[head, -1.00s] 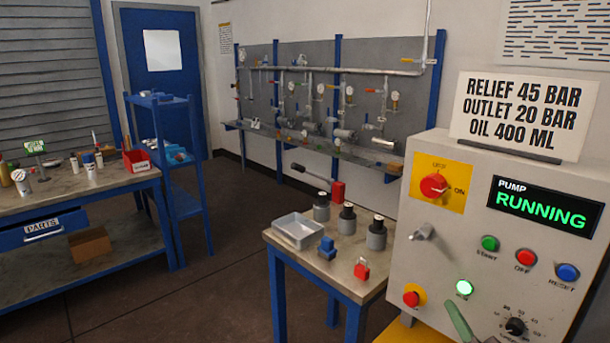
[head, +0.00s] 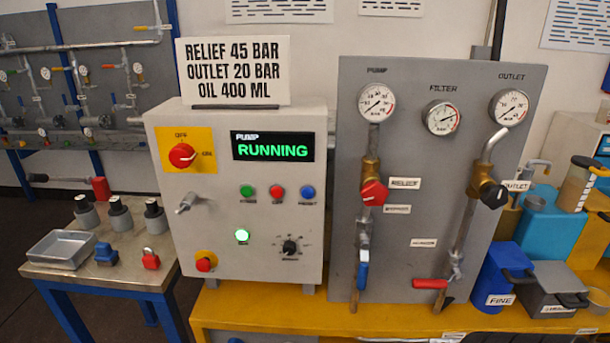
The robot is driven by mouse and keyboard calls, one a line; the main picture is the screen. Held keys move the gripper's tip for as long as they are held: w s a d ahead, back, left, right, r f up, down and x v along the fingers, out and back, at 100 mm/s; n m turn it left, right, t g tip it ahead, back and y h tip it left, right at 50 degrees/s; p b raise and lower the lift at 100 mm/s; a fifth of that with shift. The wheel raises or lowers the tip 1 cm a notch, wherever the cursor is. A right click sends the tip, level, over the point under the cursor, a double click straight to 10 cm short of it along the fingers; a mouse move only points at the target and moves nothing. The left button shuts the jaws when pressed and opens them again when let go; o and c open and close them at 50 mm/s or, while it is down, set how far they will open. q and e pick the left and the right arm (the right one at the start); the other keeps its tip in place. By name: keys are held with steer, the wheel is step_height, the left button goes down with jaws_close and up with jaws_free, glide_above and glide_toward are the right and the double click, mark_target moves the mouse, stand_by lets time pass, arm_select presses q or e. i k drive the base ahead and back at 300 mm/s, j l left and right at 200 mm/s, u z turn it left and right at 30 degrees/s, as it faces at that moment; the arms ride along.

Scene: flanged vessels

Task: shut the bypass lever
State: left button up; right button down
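The grey valve board (head: 405,110) stands right of the pump panel. On its left pipe, below the red relief knob (head: 373,192), a blue lever handle (head: 362,276) hangs down in line with the pipe. On its right pipe, a red lever handle (head: 430,284) lies level, pointing left across the pipe. Two small labels, a left one (head: 397,209) and a lower one (head: 424,243), are too small to read, so I cannot tell which lever is the bypass. Neither of my grippers shows in the head view.
The pump panel (head: 212,237) reads RUNNING. The yellow bench (head: 400,324) carries the board, with a blue FINE container (head: 503,280) and a grey container (head: 548,290) at its right. A side table (head: 100,272) at left holds a tray, padlocks and bottles.

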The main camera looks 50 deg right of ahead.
mark_target(363, 272)
steer(key=z, duration=1.85)
